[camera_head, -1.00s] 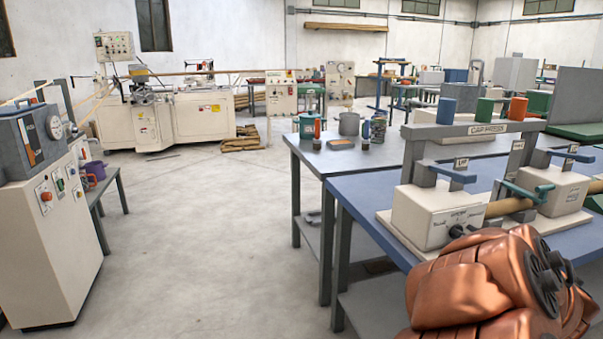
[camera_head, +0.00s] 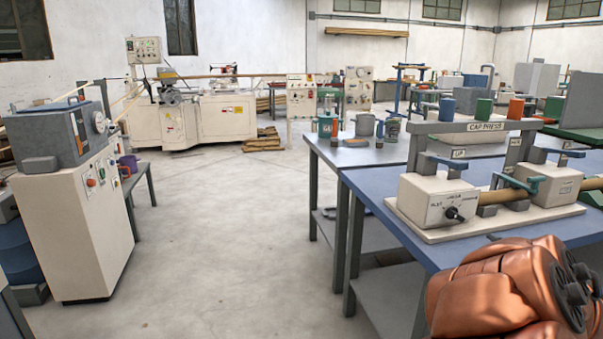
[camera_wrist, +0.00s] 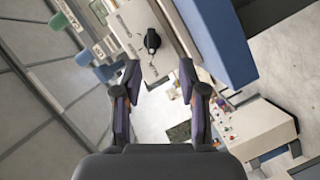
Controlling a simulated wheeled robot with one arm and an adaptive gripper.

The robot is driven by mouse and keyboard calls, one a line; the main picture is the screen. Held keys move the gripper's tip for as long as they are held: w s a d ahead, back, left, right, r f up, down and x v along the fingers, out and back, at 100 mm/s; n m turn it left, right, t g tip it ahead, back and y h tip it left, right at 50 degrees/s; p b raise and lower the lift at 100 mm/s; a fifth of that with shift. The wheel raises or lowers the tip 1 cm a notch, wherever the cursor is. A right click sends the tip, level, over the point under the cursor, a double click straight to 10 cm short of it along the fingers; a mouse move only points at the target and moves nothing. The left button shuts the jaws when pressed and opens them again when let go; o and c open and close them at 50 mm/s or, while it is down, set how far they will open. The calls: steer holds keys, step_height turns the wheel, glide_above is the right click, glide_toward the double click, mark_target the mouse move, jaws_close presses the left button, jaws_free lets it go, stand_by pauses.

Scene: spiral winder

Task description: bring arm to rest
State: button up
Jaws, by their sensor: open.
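My gripper (camera_wrist: 158,85) shows in the wrist view with its two dark fingers apart and nothing between them. Beyond the fingers are bare floor and part of the cap press (camera_wrist: 135,30) with its black knob. In the head view a copper-coloured part of my arm (camera_head: 500,290) fills the lower right corner, in front of the blue table. The gripper's fingers do not show in the head view.
The cap press (camera_head: 440,200) stands on the blue table (camera_head: 385,190) at right, with a tube lying through it. A cream control cabinet (camera_head: 75,230) stands at left. The winder (camera_head: 225,118) is at the back. The floor (camera_head: 230,230) between is clear.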

steer(key=s+f+m+g+h, duration=0.45)
steer(key=s+m+g, duration=0.25)
steer(key=s+m, duration=0.2)
steer(key=s+a+f+m+g+y, duration=0.1)
steer(key=s+a+f+g+y, duration=0.2)
steer(key=s+a, duration=0.55)
steer(key=s+a+f+g+y, duration=0.1)
steer(key=s+a+f+g, duration=0.25)
steer(key=s+a, duration=0.45)
steer(key=s+a+f+m+g+y, duration=0.1)
steer(key=s+a+f+g+y, duration=0.1)
steer(key=s+a+g, duration=0.6)
steer(key=s+r+t+p, duration=0.2)
steer(key=r+p, duration=1)
steer(key=s+r+t+p, duration=0.1)
steer(key=r+t+p, duration=0.1)
steer(key=r+p, duration=0.9)
step_height(320, 180, up, 2)
steer(key=shift+s+d+r+p, duration=0.15)
steer(key=shift+s+d+p, duration=0.2)
steer(key=shift+s+d, duration=0.1)
